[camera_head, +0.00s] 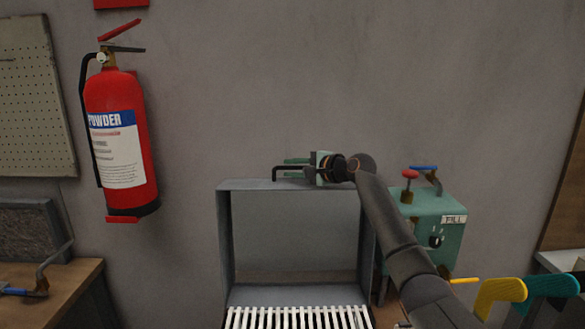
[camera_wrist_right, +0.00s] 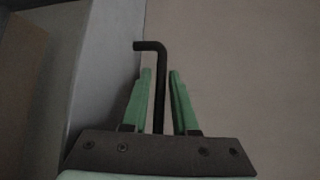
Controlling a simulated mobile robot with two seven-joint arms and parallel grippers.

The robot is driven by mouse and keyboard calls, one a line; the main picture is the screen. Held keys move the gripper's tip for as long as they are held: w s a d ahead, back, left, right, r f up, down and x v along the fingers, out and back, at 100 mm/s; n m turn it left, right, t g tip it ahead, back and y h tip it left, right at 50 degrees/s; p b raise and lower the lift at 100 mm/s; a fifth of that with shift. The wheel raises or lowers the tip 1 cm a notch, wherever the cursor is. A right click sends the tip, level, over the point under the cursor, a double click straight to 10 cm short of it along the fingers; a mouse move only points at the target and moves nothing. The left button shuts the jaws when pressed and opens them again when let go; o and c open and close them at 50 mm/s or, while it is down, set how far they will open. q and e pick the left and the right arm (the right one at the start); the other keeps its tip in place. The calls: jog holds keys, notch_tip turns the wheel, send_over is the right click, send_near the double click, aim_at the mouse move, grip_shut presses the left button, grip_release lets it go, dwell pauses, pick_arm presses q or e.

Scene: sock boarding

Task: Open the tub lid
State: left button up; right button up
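The tub's grey lid (camera_head: 224,240) stands upright at the lower middle of the head view, like a shallow box frame. A dark bent handle (camera_head: 276,173) is at its top edge. My right gripper (camera_head: 297,168) is at that handle, its green fingers reaching left. In the right wrist view the handle (camera_wrist_right: 160,95) stands between the two fingers of my right gripper (camera_wrist_right: 160,85). Narrow gaps show beside it, so the fingers are around it but not visibly clamped. My left gripper is not in view.
White slats (camera_head: 295,318) lie at the foot of the lid. A green box (camera_head: 440,222) with red and blue valve handles stands to the right, behind my right arm. Yellow and teal foot shapes (camera_head: 500,292) are at lower right. A fire extinguisher (camera_head: 118,145) hangs on the left wall.

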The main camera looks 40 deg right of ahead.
jog(key=shift+c, duration=0.3)
grip_shut()
dwell(1.1)
